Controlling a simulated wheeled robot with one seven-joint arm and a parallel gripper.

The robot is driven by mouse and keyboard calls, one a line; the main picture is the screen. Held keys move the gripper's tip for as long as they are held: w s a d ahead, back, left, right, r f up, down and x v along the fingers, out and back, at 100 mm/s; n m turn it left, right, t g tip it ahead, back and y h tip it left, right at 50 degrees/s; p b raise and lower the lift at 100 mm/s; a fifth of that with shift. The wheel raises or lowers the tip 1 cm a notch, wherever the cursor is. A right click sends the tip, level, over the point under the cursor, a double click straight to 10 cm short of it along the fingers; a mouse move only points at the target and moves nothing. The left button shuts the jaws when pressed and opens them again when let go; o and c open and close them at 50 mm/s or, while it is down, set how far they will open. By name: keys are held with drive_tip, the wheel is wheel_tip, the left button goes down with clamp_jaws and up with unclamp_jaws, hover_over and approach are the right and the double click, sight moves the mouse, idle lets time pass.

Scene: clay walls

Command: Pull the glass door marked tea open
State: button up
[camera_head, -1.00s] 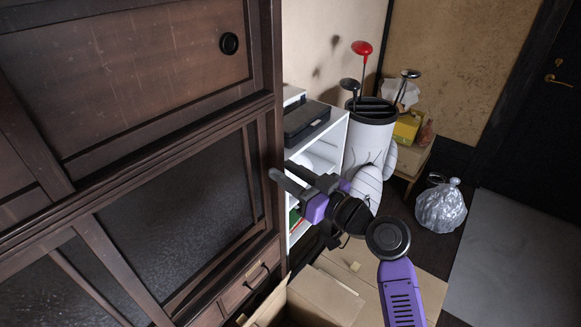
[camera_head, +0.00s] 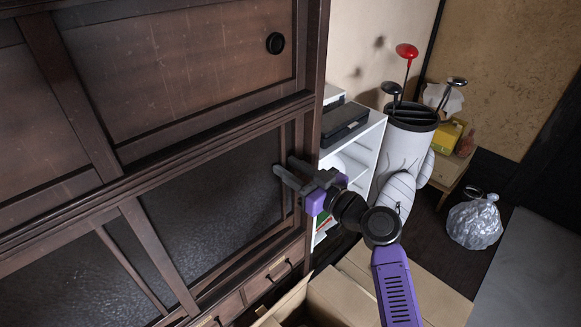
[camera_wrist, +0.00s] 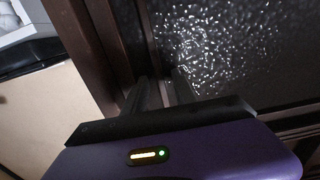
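The dark wooden cabinet has two glass doors with dark, textured panes: a right one (camera_head: 215,205) and a left one (camera_head: 45,290). No "tea" mark is readable on either, so I cannot tell which door bears it. My gripper (camera_head: 285,166) is at the right edge of the right glass door, by its upright frame. Its two fingers are apart, with nothing visibly held between them. In the wrist view the fingertips (camera_wrist: 161,80) are close to the upright wood frame and the textured glass (camera_wrist: 215,45); contact cannot be told.
Small drawers (camera_head: 272,277) lie below the glass, and a wooden panel with a round black pull (camera_head: 275,43) above. A white shelf (camera_head: 362,150), a golf bag (camera_head: 407,145) and an open cardboard box (camera_head: 345,300) stand to the right. A plastic bag (camera_head: 474,222) is on the floor.

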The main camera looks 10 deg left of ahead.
clamp_jaws()
idle(1.4)
